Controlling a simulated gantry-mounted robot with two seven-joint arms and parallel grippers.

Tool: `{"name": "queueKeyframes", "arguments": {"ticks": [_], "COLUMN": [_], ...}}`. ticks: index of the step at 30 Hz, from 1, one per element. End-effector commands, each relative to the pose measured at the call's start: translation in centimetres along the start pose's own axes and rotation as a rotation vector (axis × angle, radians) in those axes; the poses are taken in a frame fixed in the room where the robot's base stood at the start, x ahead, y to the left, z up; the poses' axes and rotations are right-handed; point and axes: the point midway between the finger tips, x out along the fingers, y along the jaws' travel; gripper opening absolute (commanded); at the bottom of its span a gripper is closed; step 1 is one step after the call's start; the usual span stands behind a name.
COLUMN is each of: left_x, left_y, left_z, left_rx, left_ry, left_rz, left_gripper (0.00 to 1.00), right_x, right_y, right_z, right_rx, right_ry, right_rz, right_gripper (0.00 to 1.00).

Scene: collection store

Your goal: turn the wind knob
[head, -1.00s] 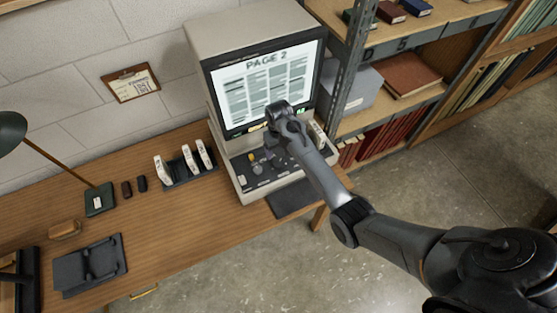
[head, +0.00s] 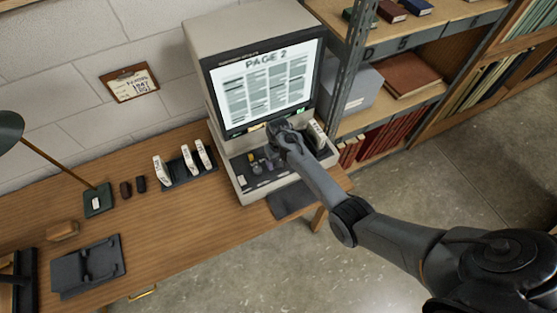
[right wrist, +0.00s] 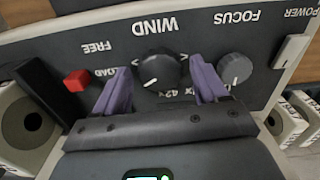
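The microfilm reader (head: 225,40) stands on the desk, its lit screen (head: 265,85) showing "PAGE 2". In the right wrist view its control panel appears upside down, with the black wind knob (right wrist: 160,70) under the label "WIND". My right gripper (right wrist: 162,90) is open, with one purple finger on each side of the wind knob. Gaps show between the fingers and the knob, and I cannot tell how deep the fingertips are. In the head view my right gripper (head: 270,158) is over the panel and hides much of it. My left gripper is not in view.
Boxed reels (head: 188,160) stand in a rack left of the reader. A metal shelf upright (head: 352,60) rises close on the right.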

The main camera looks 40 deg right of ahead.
Motion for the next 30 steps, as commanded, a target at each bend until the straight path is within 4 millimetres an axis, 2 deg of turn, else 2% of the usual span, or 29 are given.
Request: {"name": "queueKeyframes", "arguments": {"ticks": [1, 9, 10, 20, 30], "left_x": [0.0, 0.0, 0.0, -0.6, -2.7], "left_y": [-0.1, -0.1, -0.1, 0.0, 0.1], "left_z": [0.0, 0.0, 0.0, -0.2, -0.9], "left_rx": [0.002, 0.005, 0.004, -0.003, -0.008], "left_ry": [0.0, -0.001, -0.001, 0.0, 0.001], "left_rz": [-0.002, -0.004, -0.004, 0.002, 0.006], "left_gripper": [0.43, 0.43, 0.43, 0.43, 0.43], "right_x": [0.0, 0.0, 0.0, -0.2, -0.3], "right_y": [0.0, 0.0, 0.0, 0.0, 0.0], "right_z": [0.0, 0.0, 0.0, 0.0, 0.0], "right_rx": [0.0, 0.0, 0.0, -0.051, -0.282], "right_ry": [0.0, 0.0, 0.0, -0.001, -0.002], "right_rz": [0.0, 0.0, 0.0, 0.0, -0.001], "right_gripper": [0.64, 0.22, 0.2, 0.2, 0.2]}}
